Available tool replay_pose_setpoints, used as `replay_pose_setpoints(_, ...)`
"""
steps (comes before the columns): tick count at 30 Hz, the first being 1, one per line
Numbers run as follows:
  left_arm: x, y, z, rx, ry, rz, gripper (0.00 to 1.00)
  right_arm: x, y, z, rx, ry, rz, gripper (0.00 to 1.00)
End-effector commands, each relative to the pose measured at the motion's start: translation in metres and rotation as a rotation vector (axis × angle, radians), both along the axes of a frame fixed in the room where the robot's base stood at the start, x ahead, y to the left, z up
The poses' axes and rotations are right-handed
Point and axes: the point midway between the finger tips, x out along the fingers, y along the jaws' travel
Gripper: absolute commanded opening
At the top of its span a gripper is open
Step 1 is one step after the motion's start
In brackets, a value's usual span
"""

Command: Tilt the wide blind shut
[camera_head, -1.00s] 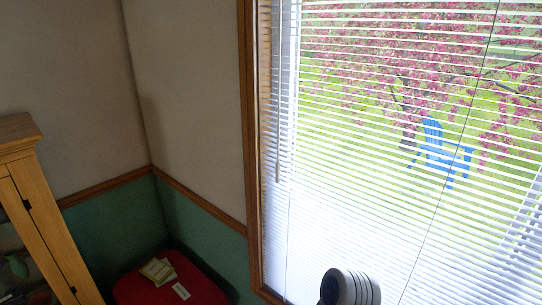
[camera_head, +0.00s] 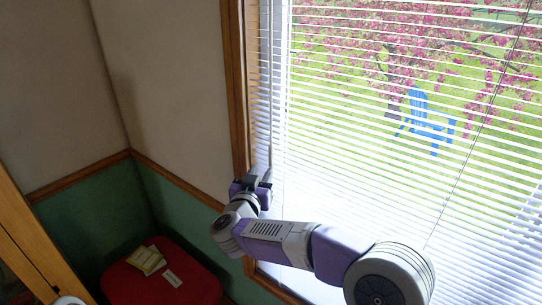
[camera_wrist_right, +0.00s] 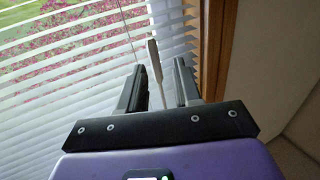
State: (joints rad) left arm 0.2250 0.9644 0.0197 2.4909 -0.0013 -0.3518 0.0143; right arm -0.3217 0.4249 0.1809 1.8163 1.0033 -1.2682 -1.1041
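The wide blind (camera_head: 400,130) covers the window, and its slats are tilted open, with the garden showing between them. Its tilt wand (camera_head: 271,90) hangs along the left side of the blind. My right gripper (camera_head: 262,178) is at the lower end of the wand, near the window's left frame. In the right wrist view, the wand (camera_wrist_right: 154,60) shows between the two fingers of my right gripper (camera_wrist_right: 160,66), with gaps beside it. The fingers are open and do not appear to touch it. My left gripper is not in view.
A wooden window frame (camera_head: 236,90) stands just left of the wand. A red seat (camera_head: 195,285) with a yellow booklet (camera_head: 146,260) is in the corner below. A wooden cabinet (camera_head: 25,250) is at the lower left. A thin cord (camera_head: 480,125) hangs across the blind.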

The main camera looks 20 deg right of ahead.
Motion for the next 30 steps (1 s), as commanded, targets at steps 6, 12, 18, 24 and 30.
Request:
replay_pose_setpoints(6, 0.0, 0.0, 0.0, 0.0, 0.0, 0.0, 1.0, 0.004, -0.012, 0.021, 0.002, -0.012, -0.05, 0.33)
replay_pose_setpoints(12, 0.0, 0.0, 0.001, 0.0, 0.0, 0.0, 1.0, 0.032, -0.03, 0.021, 0.001, -0.011, -0.048, 0.33)
replay_pose_setpoints(18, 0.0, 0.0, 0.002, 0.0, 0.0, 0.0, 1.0, 0.051, -0.041, 0.02, 0.0, -0.011, -0.046, 0.33)
replay_pose_setpoints(24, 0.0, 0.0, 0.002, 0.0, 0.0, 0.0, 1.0, 0.056, -0.044, 0.02, 0.0, -0.012, -0.044, 0.33)
replay_pose_setpoints(30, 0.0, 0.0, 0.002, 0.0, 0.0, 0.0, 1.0, 0.056, -0.044, 0.02, 0.0, -0.012, -0.044, 0.26)
